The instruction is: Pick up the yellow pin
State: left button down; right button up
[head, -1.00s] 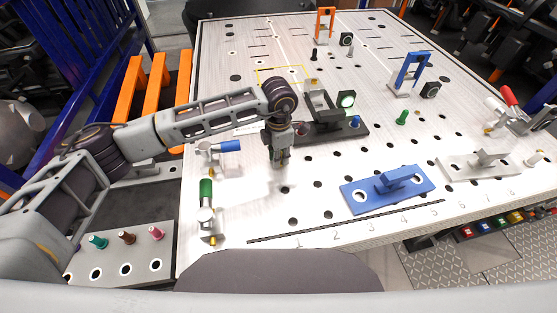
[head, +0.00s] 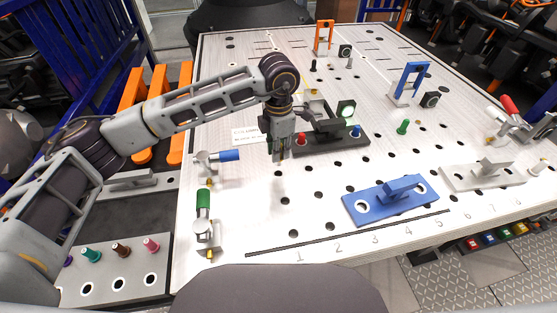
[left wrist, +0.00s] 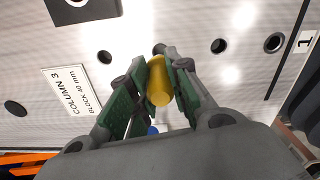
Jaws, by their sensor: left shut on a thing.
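The yellow pin (left wrist: 158,82) shows in the left wrist view between the green pads of my left gripper (left wrist: 152,85), which is shut on it. In the head view my left gripper (head: 280,153) points down over the perforated table, just left of the dark fixture with the lit green button. The pin is mostly hidden by the fingers there. I cannot tell from these frames how far the pin's lower end is from the table. My right gripper is not in view.
A dark fixture (head: 330,144) stands right of the gripper. A blue plate with a handle (head: 360,210) lies at front right. Blue-handled (head: 230,155) and green-handled (head: 203,199) clamps stand at left. A grey block (head: 117,285) holds several pins. Bare table lies in front of the gripper.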

pick_arm(q)
jog(key=shift+r, duration=1.35)
dwell(0.6)
